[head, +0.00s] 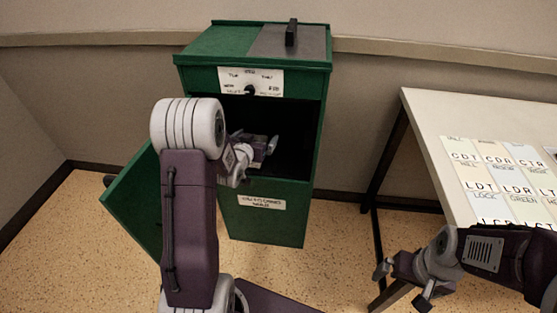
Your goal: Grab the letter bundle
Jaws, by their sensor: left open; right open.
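I cannot make out a letter bundle in the head view. A green cabinet (265,222) stands against the wall, and its upper compartment is open and dark inside. My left gripper (265,152) reaches into this opening and is open. My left arm covers part of the opening, and the dark interior hides what lies around the fingers.
The cabinet's green door (135,205) hangs open to the left. A dark handle (291,33) stands on the cabinet top. A white table (425,115) at the right carries lettered cards (480,172). Speckled floor (80,230) is clear at the left.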

